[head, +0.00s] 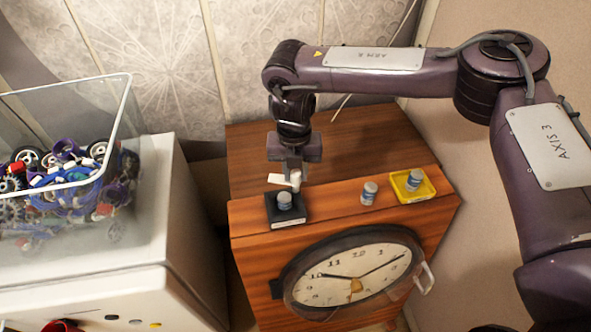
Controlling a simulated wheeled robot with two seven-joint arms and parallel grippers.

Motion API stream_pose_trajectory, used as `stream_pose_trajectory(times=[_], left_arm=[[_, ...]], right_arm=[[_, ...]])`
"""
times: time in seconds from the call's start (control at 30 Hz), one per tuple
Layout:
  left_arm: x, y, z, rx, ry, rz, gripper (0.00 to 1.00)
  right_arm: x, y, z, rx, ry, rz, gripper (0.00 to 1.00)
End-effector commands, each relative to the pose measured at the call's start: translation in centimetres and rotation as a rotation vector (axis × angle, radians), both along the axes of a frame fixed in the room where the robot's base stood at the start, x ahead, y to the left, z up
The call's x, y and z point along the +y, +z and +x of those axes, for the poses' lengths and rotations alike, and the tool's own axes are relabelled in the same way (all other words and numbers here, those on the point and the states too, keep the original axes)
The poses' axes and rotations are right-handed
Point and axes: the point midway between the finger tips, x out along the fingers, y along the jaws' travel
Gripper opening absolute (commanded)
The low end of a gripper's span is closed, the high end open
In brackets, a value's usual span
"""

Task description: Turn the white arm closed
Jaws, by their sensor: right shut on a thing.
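The white arm (286,183) is a small white lever at the front left of the wooden cabinet top (350,147), just behind a black square holder (271,209). My right gripper (293,172) reaches down from above and is shut on the white arm; its fingers hide part of it. A small grey-blue capped bottle (285,201) stands on the black holder, just in front of the gripper. I cannot tell from this view how far the white arm is turned. My left gripper is not in view.
A second bottle (369,193) stands on the cabinet top, and a third (414,181) on a yellow tray (402,197) at right. The cabinet front carries a round clock (352,286) with a white handle (425,278). A clear bin of parts (130,97) stands left on a white unit.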

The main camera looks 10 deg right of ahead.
Motion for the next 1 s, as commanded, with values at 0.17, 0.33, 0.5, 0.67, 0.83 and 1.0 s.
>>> stream_pose_trajectory(times=[0.17, 0.33, 0.5, 0.67, 0.83, 1.0], left_arm=[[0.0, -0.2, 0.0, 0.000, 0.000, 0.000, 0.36], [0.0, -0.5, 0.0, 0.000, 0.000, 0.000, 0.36], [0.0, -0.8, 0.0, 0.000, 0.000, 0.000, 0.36], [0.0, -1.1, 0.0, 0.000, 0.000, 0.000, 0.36], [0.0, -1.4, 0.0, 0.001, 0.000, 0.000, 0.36], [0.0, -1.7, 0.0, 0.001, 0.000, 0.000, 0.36]], right_arm=[[0.0, 0.0, 0.0, -0.002, 0.165, 0.001, 0.02], [0.0, 0.0, 0.1, -0.002, 0.326, 0.002, 0.02], [0.0, 0.1, 0.1, -0.004, 0.487, 0.001, 0.02], [0.0, 0.1, 0.1, -0.003, 0.639, 0.002, 0.02], [-0.1, 0.0, 0.1, -0.004, 0.796, 0.001, 0.02], [-0.1, 0.1, 0.1, -0.004, 0.936, 0.001, 0.02]])
